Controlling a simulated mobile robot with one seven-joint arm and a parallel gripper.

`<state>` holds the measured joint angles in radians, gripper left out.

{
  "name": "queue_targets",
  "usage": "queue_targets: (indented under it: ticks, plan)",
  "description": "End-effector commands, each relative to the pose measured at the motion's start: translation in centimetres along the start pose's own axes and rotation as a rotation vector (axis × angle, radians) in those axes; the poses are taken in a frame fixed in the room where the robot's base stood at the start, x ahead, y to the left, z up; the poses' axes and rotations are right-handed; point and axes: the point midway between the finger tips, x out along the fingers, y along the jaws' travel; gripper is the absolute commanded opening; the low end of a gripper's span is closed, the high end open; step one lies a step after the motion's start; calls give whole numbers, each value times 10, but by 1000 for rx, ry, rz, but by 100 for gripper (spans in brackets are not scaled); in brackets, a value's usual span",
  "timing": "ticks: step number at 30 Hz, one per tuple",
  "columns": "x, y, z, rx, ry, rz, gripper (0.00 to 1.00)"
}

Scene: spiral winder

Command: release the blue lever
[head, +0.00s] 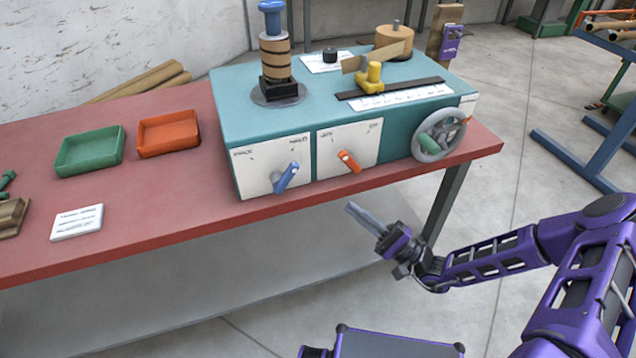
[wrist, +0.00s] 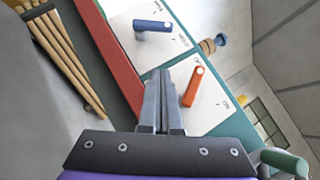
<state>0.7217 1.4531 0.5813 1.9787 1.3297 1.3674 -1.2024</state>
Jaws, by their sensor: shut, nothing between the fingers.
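The blue lever (head: 286,177) is on the left white panel (head: 262,165) of the teal machine's front. It slants, its pivot at the upper right and its free end down to the left. In the wrist view the blue lever (wrist: 152,25) lies beyond my fingertips, towards the top. My gripper (head: 352,208) is shut and empty, in front of the table's edge, below and to the right of the lever and apart from it. In the wrist view my gripper's fingers (wrist: 161,75) are together and touch no lever.
An orange lever (head: 349,161) is on the right panel, between the blue lever and a grey handwheel (head: 439,134) with a green handle. Green (head: 91,150) and orange (head: 168,133) trays and a white card (head: 78,222) lie on the red table (head: 190,210).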

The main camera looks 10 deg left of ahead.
Motion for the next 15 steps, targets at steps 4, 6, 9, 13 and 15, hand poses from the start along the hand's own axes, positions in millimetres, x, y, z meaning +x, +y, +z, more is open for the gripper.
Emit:
queue_targets:
  ticks: [4, 6, 9, 13, 15]
  plan:
    - [15, 0, 0, 0, -4, 1, 0]
    - [27, 0, 1, 0, -4, 2, 0]
    - [48, 1, 1, 0, -4, 2, 0]
    - [77, 1, 1, -2, -5, 2, 0]
    - [91, 1, 0, -2, -4, 2, 0]
